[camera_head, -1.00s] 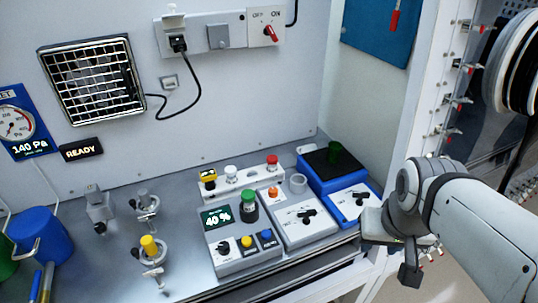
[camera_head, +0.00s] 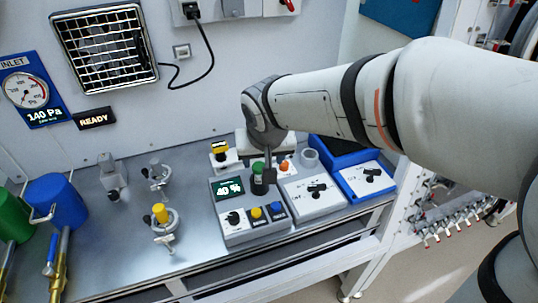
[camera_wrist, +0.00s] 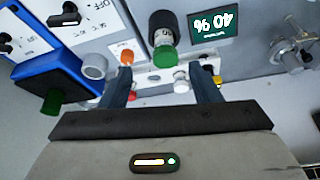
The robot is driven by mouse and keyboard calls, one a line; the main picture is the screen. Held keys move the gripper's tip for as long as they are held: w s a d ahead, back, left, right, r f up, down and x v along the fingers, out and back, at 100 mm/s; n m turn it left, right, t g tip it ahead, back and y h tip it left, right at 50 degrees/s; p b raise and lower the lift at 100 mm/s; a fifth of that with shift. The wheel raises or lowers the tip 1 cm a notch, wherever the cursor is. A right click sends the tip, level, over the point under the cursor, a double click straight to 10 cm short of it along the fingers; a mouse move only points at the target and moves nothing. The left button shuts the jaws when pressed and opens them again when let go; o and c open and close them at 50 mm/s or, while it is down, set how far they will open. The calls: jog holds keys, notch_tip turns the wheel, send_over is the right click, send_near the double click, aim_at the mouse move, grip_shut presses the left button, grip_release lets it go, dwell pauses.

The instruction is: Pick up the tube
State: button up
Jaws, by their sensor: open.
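The tube (camera_wrist: 162,40) has a green cap and a pale labelled body. It appears to stand in a black holder on a grey unit with a "40 %" display. In the head view the tube (camera_head: 259,184) is partly hidden behind my gripper (camera_head: 268,172). In the wrist view my gripper (camera_wrist: 162,78) is open and empty, its two dark fingers spread to either side of the line to the green cap. The cap lies beyond the fingertips; the exact gap cannot be told.
A white rail with coloured caps stands behind the units. A grey switch unit (camera_head: 313,196) and a blue unit (camera_head: 366,180) stand to the right. Ring stands, one with a yellow knob (camera_head: 160,213), and a blue mug (camera_head: 62,203) are left. Bare bench lies between.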

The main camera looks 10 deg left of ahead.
aim_at(259, 166)
jog(key=x, duration=0.4)
jog(key=p+x, duration=0.1)
jog(key=x, duration=0.2)
jog(key=shift+w+a+r, duration=0.1)
jog(key=shift+w+a, duration=0.05)
jog(key=shift+a, duration=0.25)
jog(key=shift+c, duration=0.6)
jog(key=c, duration=1)
